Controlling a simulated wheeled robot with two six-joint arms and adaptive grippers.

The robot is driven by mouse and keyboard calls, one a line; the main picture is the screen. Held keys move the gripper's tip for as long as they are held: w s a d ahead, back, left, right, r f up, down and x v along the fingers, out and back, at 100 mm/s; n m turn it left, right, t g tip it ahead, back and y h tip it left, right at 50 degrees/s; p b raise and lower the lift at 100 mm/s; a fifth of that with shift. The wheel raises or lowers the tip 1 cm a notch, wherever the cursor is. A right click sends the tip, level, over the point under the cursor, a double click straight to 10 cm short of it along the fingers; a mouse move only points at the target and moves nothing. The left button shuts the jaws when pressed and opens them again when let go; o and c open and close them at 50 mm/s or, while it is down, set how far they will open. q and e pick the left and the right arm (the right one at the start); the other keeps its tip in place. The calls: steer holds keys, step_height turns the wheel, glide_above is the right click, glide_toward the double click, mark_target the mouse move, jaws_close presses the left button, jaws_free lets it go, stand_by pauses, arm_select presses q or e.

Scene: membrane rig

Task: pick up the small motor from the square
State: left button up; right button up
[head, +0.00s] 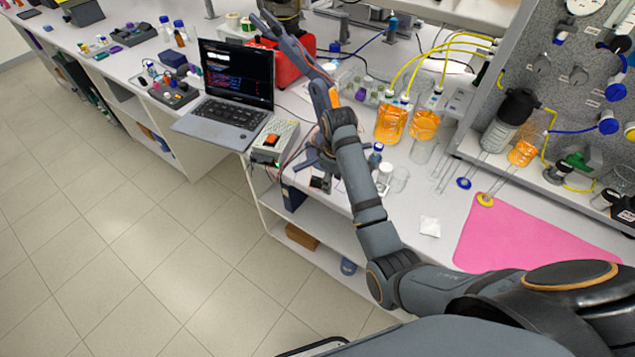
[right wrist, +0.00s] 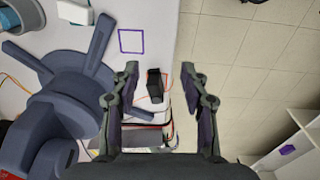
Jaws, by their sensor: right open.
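The small motor, a dark block (right wrist: 154,86), sits on the bench top close to the front edge. Thin orange-red lines show around it; I cannot tell whether they form a square or are wires. A purple-outlined square (right wrist: 131,41) lies above it in the right wrist view, and its inside looks empty. My right gripper (right wrist: 160,72) is open, and the motor appears between its fingers, with nothing gripped. In the head view, the motor (head: 319,183) is a small dark shape below my right wrist, where the fingers are hard to make out.
A blue-grey object with spread legs (right wrist: 70,88) stands close beside the gripper. A grey power box (head: 275,140) with leads and a laptop (head: 232,90) are to the left. Open floor lies beyond the bench edge.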

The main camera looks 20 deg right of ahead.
mark_target(317, 179)
steer(key=w+a+r+n, duration=0.1)
steer(key=w+a+r, duration=0.1)
steer(key=w+r, duration=0.1)
steer(key=w+a+r+n, duration=0.1)
steer(key=w+r, duration=0.1)
steer(key=shift+r+n+g, duration=0.2)
steer(key=shift+n+g, duration=0.1)
steer(key=shift+g, duration=0.1)
steer(key=shift+s, duration=0.15)
step_height(317, 179, down, 5)
steer(key=shift+f, duration=0.1)
steer(key=f, duration=0.1)
steer(key=f+p, duration=0.1)
steer(key=f, duration=0.1)
steer(key=f+p, duration=0.1)
steer(key=f, duration=0.1)
steer(key=shift+w, duration=0.25)
jaws_close()
